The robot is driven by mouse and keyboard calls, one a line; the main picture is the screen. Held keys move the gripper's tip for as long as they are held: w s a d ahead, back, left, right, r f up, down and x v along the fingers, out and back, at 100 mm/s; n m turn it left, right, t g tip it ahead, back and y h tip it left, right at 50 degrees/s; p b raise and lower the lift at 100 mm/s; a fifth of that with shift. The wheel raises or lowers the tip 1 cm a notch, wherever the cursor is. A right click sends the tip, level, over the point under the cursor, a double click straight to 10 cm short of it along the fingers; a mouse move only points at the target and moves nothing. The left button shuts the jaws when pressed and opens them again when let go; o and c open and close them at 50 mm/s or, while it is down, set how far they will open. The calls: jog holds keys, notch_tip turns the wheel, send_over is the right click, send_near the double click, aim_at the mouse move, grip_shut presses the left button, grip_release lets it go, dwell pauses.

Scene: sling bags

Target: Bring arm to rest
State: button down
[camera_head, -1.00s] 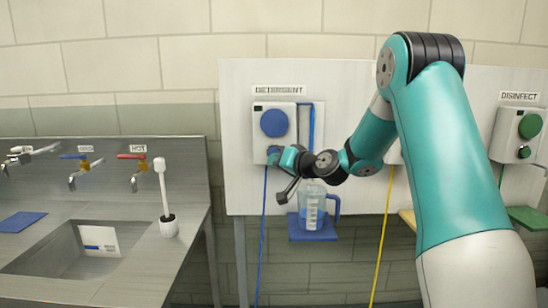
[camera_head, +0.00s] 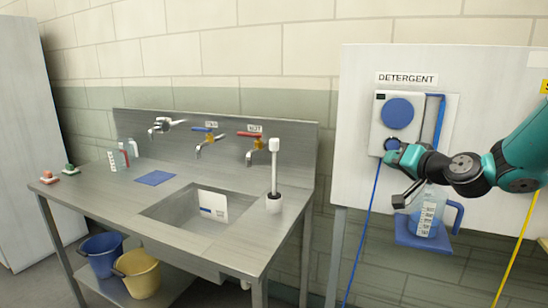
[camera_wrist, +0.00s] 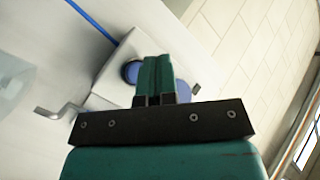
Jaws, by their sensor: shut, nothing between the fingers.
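My gripper (camera_head: 399,160) is shut and empty, in front of the lower part of the detergent dispenser (camera_head: 441,103) on the white wall panel. In the wrist view its closed fingers (camera_wrist: 155,80) overlap the dispenser's blue round parts; I cannot tell whether they touch. My arm (camera_head: 525,155) reaches in from the right edge. Below it a clear measuring jug (camera_head: 428,215) with a blue handle stands upright on a blue shelf (camera_head: 422,240). My gripper and wrist are above the jug and apart from it.
At left stands a steel sink table (camera_head: 110,215) with cold and hot taps, a white brush (camera_head: 274,170) in its holder, and a blue cloth (camera_head: 156,178). A blue bucket (camera_head: 102,255) and a yellow bucket (camera_head: 141,275) sit below.

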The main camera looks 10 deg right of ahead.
jog(key=s+a+f+n+g+y, duration=0.1)
jog(key=s+a+n+g, duration=0.2)
jog(key=s+a, duration=0.3)
jog(key=s+a+n+g+y, duration=0.2)
jog(key=s+a+g, duration=0.1)
jog(key=a, duration=0.6)
jog(key=s+a+f+n+g+y, duration=0.1)
jog(key=s+a+n+g, duration=0.2)
jog(key=s+a, duration=0.3)
jog(key=s+a+f+n+g+h, duration=0.1)
jog(key=s+a+n+g, duration=0.1)
jog(key=s, duration=0.7)
jog(key=s+a+f+n+g+h, duration=0.1)
jog(key=s+g, duration=0.3)
jog(key=s, duration=0.6)
jog(key=shift+a+f+n+g+h, duration=0.4)
jog(key=shift+a+n+h, duration=0.1)
jog(key=shift+a+h, duration=0.15)
jog(key=shift+r, duration=0.1)
